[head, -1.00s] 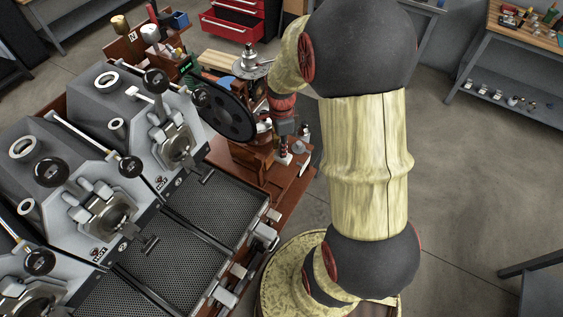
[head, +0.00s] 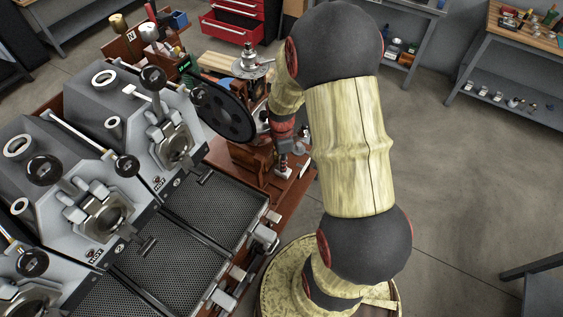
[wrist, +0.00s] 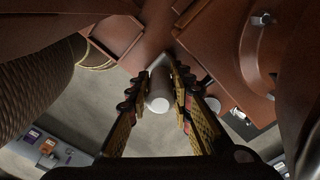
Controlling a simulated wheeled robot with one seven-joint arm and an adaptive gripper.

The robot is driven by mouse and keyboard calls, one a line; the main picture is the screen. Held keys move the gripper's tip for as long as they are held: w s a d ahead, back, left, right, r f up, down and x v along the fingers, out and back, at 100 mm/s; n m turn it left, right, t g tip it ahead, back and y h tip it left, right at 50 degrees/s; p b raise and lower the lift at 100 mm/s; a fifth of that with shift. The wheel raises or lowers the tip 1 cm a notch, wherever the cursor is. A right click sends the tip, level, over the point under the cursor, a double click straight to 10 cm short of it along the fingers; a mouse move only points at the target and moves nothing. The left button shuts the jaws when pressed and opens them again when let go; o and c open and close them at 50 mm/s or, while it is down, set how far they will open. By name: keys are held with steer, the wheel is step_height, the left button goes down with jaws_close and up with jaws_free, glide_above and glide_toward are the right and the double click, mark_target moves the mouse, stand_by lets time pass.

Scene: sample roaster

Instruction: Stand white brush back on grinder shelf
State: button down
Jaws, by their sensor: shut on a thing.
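In the wrist view my gripper (wrist: 159,95) is shut on a pale, whitish cylinder, the white brush (wrist: 159,88). Its round end faces the camera, and its far end is near a reddish-brown wooden edge. Whether it touches the wood I cannot tell. In the head view my gripper (head: 284,160) is small and points down beside the grinder, with its large black wheel (head: 228,112) and metal hopper (head: 250,66). The reddish-brown wooden shelf (head: 293,192) lies below my gripper. The brush is hard to make out in the head view.
A roaster with several grey drums (head: 105,205) and perforated trays (head: 215,208) fills the left. A red drawer cabinet (head: 233,22) stands at the back. A workbench (head: 520,50) is at the far right.

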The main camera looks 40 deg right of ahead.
steer(key=c, duration=1.6)
jaws_free()
steer(key=shift+f, duration=0.1)
step_height(320, 180, up, 12)
steer(key=shift+r+p, duration=0.15)
steer(key=shift+p, duration=0.75)
